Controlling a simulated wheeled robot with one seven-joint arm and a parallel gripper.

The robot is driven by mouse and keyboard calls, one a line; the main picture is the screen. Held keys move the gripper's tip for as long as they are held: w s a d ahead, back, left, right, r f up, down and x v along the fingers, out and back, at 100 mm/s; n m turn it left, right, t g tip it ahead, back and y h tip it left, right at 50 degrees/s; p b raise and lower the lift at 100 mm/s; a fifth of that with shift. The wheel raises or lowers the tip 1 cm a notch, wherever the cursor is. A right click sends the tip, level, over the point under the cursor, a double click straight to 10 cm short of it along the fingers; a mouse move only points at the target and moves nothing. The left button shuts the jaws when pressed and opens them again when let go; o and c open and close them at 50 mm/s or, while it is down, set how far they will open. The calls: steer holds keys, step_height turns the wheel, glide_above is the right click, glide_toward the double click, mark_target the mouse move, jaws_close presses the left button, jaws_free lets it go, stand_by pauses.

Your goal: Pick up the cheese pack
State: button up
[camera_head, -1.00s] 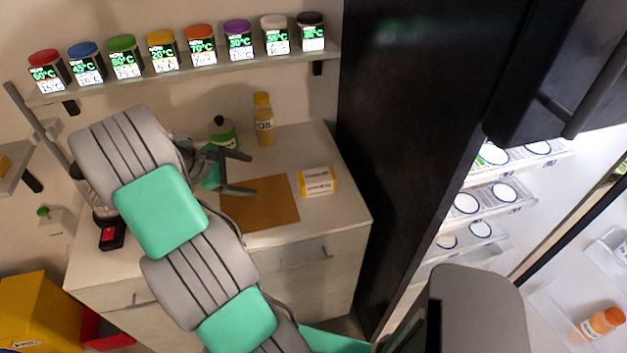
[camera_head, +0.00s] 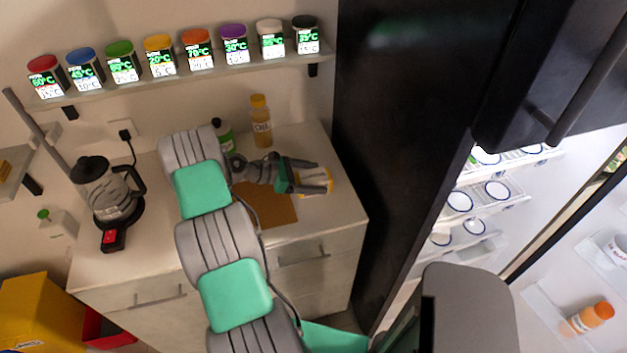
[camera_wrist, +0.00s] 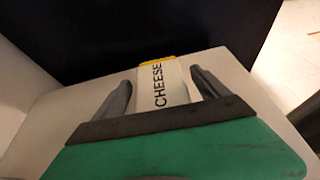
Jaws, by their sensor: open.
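The cheese pack (camera_wrist: 160,86) is a white block with a yellow end and the word CHEESE on it. In the wrist view it lies between the two dark fingers of my gripper (camera_wrist: 162,90), with a visible gap on each side. In the head view the cheese pack (camera_head: 326,181) sits at the right end of the counter, partly hidden by my gripper (camera_head: 312,178). My gripper is open around it. Whether the pack still rests on the counter cannot be told for sure.
A brown board (camera_head: 270,208) lies on the counter (camera_head: 343,212) below my gripper. An oil bottle (camera_head: 261,122) and a green-labelled bottle (camera_head: 224,138) stand behind. A kettle (camera_head: 104,188) is at the left. A tall black panel (camera_head: 400,120) stands to the right.

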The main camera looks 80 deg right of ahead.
steer(key=shift+c, duration=0.4)
steer(key=c, duration=1.7)
